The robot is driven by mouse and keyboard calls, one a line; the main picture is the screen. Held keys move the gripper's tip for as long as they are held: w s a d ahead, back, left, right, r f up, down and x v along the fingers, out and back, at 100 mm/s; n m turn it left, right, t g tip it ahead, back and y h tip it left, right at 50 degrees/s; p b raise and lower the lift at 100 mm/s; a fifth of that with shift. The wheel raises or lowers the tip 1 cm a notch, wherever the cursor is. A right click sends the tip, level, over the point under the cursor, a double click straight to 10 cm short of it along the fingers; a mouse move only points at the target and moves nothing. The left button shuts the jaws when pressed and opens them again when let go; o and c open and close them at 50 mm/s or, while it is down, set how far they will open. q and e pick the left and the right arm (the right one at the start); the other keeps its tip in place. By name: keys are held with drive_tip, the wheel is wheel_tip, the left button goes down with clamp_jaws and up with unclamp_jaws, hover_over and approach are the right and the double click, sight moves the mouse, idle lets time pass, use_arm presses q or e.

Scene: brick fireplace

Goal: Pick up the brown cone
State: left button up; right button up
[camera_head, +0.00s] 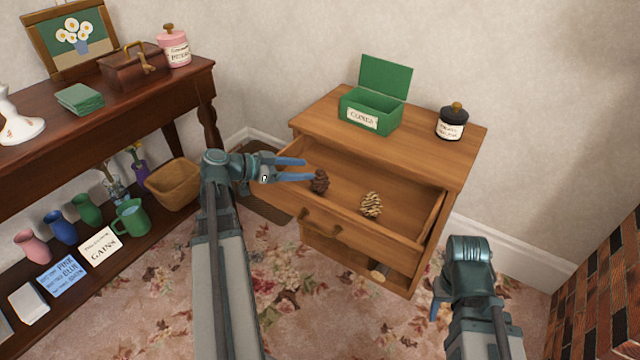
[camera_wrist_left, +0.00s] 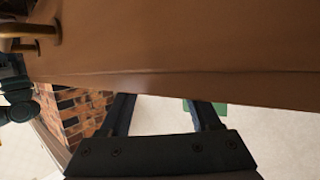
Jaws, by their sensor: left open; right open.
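A dark brown pine cone (camera_head: 319,182) sits inside the pulled-out drawer (camera_head: 345,225) of the wooden cabinet, near the drawer's left side. A lighter tan pine cone (camera_head: 371,205) sits to its right in the same drawer. My left gripper (camera_head: 309,169) is open and empty, its blue fingers pointing right, with the tips close to the dark cone in the picture. I cannot tell its exact height above the drawer. In the left wrist view the open fingers (camera_wrist_left: 160,98) show with nothing between them, and no cone is visible. My right gripper (camera_head: 436,308) is partly hidden by its own arm, low right of the cabinet.
An open green box (camera_head: 371,112) and a black jar (camera_head: 451,122) stand on the cabinet top. A brown wooden surface (camera_wrist_left: 180,45) fills much of the left wrist view. A dark shelf (camera_head: 150,97) stands at left, with a basket (camera_head: 174,184) on its lower board.

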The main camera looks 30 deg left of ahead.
sight(320, 181)
use_arm(q)
drive_tip(key=b+x, duration=0.1)
drive_tip(key=x, duration=0.3)
drive_tip(key=shift+d+f, duration=0.1)
drive_tip(key=shift+d, duration=0.25)
drive_tip(key=shift+s, duration=0.1)
clamp_jaws()
